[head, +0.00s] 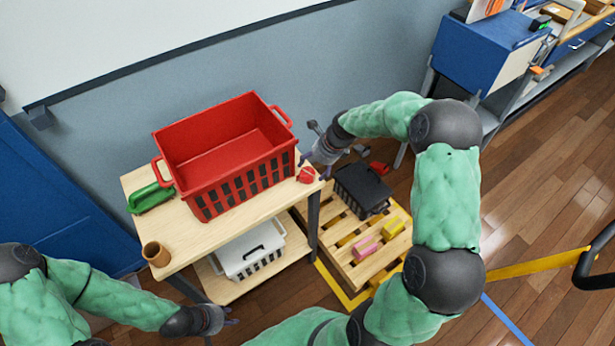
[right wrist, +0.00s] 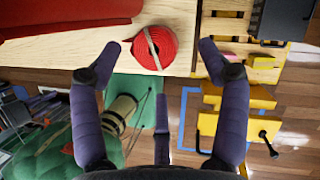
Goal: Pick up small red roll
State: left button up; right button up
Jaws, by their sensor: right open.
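The small red roll (head: 306,174) lies on the right edge of the light wood table top, beside the red crate. In the right wrist view the red roll (right wrist: 154,47) is a coiled strap with a tan band across it. My right gripper (head: 318,160) is at the table's right end by the roll. In the right wrist view my right gripper (right wrist: 160,55) is open, its fingers on either side of the roll with gaps, holding nothing. My left gripper (head: 222,320) is low at the left, below the table's front; its fingers are too small to judge.
A large red crate (head: 222,190) fills much of the table (head: 185,240). A green item (head: 151,197) and a brown cup (head: 156,253) stand at its left. A white crate (head: 250,250) is on the lower shelf. A pallet (head: 345,262) with a dark crate (head: 361,188) is at right.

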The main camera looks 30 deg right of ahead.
aim_at(309, 173)
jog(key=x, duration=0.1)
jog(key=b+x, duration=0.1)
jog(key=x, duration=0.2)
jog(key=shift+s+a+b, duration=0.2)
jog(key=shift+s+b, duration=0.1)
jog(key=shift+b, duration=0.1)
jog(key=shift+w+a+f, duration=0.1)
jog(key=shift+w+f, duration=0.1)
jog(key=shift+f, duration=0.15)
jog(key=shift+c, duration=0.4)
jog(key=c, duration=1)
jog(key=shift+r, duration=0.1)
